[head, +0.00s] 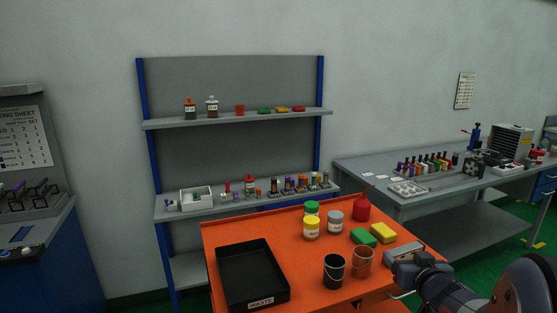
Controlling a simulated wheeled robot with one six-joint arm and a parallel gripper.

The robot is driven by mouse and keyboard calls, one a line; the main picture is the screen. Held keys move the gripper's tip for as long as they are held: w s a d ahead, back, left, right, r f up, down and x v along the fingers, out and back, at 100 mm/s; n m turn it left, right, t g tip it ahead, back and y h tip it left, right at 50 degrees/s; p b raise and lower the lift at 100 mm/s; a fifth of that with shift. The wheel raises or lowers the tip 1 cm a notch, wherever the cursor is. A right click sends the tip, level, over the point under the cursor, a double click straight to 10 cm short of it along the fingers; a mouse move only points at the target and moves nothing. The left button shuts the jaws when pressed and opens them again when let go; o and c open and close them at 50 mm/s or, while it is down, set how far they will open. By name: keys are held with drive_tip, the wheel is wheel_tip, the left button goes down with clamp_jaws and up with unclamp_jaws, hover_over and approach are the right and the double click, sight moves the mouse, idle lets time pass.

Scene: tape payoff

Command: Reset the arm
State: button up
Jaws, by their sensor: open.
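My arm comes in from the lower right of the head view. My gripper (394,257) is at the right edge of the orange bench (225,234), beside the brown cup (362,262). It is open, with nothing seen in it. I cannot tell from this angle whether it touches the bench or is above it. The yellow sponge (383,232) and green sponge (363,237) lie just behind the gripper.
A black waste tray (284,280) fills the bench's left side. A black cup (334,270), lidded jars (311,229) and a red bottle (362,207) stand on it. Behind are a shelf rack (230,123) and a grey workbench (430,205) with tools.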

drive_tip(key=shift+w+a+f, duration=0.15)
drive_tip(key=shift+a+f, duration=0.85)
drive_tip(key=shift+f, duration=0.2)
